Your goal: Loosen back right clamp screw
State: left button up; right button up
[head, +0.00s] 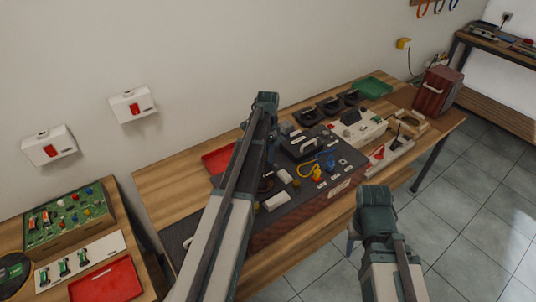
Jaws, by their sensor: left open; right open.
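I cannot pick out the back right clamp screw at this size. A dark panel (333,181) on the wooden bench carries a black device (303,145), small blocks, and yellow and blue leads (314,171). My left arm crosses the panel's left part and hides some of it. Its teal end, my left gripper (265,102), shows over the bench's back side; it is open, with jaws hard to make out. My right gripper (376,198) is at the teal end of the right arm, in front of the bench, open and apart from the panel; its fingertips are not clear.
A red tray (218,159), a green tray (374,88), black bins (329,106), a white power strip (389,153) and a dark red box (437,91) stand on the bench. A lower left table holds a green board (70,218) and a red tray (107,283). Floor at right is clear.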

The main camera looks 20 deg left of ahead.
pick_arm(q)
jog(key=shift+c, duration=0.2)
grip_shut()
jog(key=shift+n, duration=0.3)
jog(key=n, duration=1)
jog(key=shift+n, duration=0.4)
jog(key=n, duration=0.5)
jog(key=shift+n, duration=2.7)
